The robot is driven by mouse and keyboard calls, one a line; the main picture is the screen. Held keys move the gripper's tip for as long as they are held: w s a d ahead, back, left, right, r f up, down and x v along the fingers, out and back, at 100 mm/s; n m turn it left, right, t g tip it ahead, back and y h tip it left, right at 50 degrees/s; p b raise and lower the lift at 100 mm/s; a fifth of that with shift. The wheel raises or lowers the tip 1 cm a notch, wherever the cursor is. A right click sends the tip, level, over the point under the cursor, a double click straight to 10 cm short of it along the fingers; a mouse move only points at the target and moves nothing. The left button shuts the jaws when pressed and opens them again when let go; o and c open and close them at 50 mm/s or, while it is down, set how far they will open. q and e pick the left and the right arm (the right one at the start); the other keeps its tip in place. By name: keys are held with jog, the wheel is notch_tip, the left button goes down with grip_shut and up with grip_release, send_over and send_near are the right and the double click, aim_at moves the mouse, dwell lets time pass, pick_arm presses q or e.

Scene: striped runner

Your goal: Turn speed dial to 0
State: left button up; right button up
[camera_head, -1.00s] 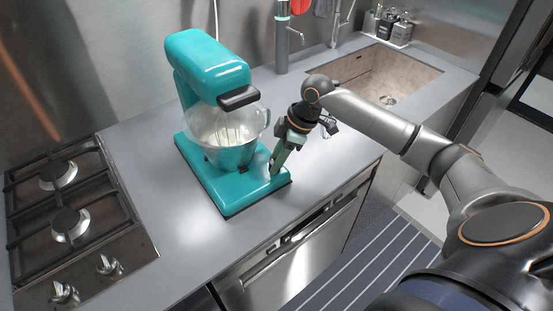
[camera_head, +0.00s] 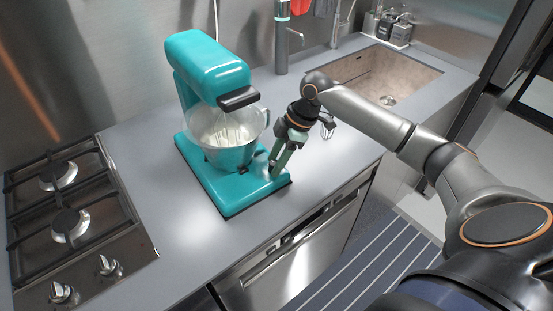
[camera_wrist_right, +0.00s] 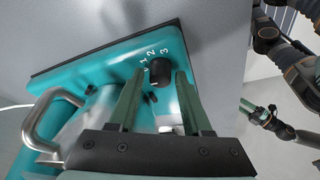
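The teal stand mixer (camera_head: 207,65) stands on the grey counter with its bowl in place. In the right wrist view its speed dial (camera_wrist_right: 160,73) is a round black knob on the teal base, with white digits including 2 and 3 printed beside it. I cannot tell for sure which digit it points to. My right gripper (camera_head: 278,172) is low at the base's right end. In the wrist view its two green fingers (camera_wrist_right: 159,76) are apart, one on each side of the dial; contact cannot be made out. Part of my left arm and gripper (camera_wrist_right: 280,127) shows small at the right.
A gas hob (camera_head: 70,222) lies to the left of the mixer. A sink (camera_head: 385,78) with a tap (camera_head: 283,40) is at the back right. A metal bowl handle (camera_wrist_right: 45,120) rises near the fingers.

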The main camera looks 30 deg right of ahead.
jog(key=shift+o, duration=0.9)
jog(key=v, duration=1.2)
jog(key=shift+r+b, duration=0.25)
jog(key=shift+b, duration=0.15)
jog(key=shift+s+d, duration=0.1)
